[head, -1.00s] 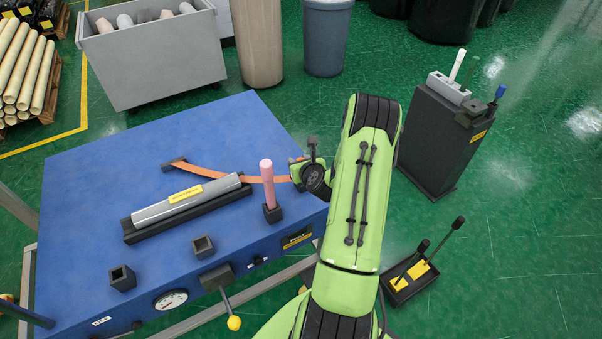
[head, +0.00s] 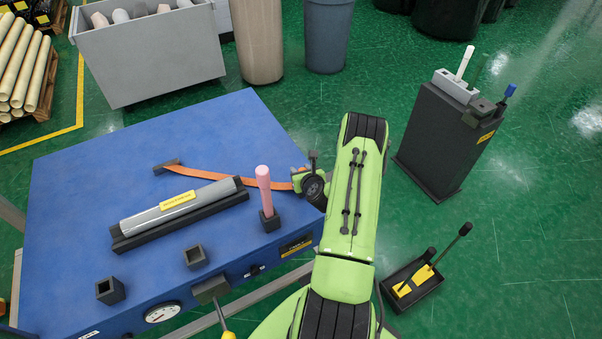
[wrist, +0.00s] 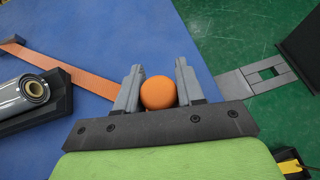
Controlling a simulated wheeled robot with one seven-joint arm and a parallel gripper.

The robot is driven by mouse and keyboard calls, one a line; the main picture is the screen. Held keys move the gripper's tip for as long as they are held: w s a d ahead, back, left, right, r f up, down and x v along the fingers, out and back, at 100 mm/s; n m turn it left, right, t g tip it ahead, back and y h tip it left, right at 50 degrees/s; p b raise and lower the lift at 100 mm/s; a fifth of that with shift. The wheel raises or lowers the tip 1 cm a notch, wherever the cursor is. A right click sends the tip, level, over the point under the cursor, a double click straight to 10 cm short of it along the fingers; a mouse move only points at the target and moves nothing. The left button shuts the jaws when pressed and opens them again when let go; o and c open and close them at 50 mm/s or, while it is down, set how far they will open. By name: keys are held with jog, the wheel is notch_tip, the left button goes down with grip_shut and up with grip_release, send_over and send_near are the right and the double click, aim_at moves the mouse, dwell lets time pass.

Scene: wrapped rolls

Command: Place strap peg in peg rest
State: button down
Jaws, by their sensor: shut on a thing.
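My gripper (wrist: 157,78) is shut on an orange round-topped peg (wrist: 157,94), which sits between its two grey fingers in the wrist view. An orange strap (head: 225,181) runs from a dark anchor (head: 168,166) on the blue table to my gripper (head: 300,178) at the table's right edge. In the wrist view, a grey bracket with a square hole (wrist: 240,83) lies to the right of the peg, apart from it; I cannot tell if it is the peg rest. Two dark square sockets, one (head: 196,257) and another (head: 110,291), stand empty near the table's front.
A pink peg (head: 263,190) stands upright in a dark socket. A wrapped grey roll (head: 150,219) lies in a dark cradle left of it. A dark cabinet (head: 440,145) stands right of my arm, and a lever box (head: 412,290) is on the green floor.

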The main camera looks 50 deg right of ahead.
jog(key=c, duration=1.1)
grip_release()
jog(key=shift+f, duration=0.1)
jog(key=shift+c, duration=0.2)
jog(key=o, duration=0.4)
jog(key=shift+o, duration=0.2)
jog(key=shift+s+r, duration=0.1)
jog(key=shift+r, duration=0.2)
jog(key=b+v, duration=0.3)
jog(key=v, duration=0.9)
jog(key=shift+f, duration=0.15)
